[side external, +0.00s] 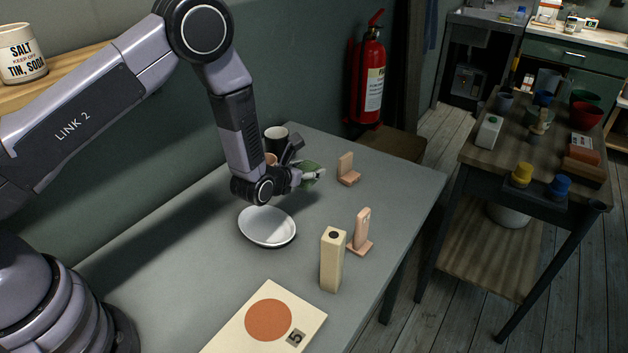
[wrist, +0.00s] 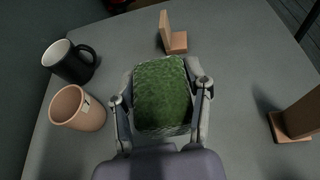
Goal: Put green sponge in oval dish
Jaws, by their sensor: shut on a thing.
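The green sponge (wrist: 162,92) is held between the two fingers of my gripper (wrist: 162,104) in the wrist view. In the side external view the sponge (side external: 311,172) shows at the tip of my gripper (side external: 308,176), above the table. The white oval dish (side external: 267,226) with a dark rim lies on the table, below and to the left of my gripper in the side external view. The dish looks empty, and its far edge is partly hidden by my wrist. It does not show in the wrist view.
A black mug (wrist: 69,62) and a terracotta cup (wrist: 77,108) stand left of my gripper. Pinkish L-shaped blocks (side external: 348,170) (side external: 361,232), a tall cream block (side external: 332,260) and a cream board with an orange disc (side external: 265,322) occupy the table. Free table surrounds the dish.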

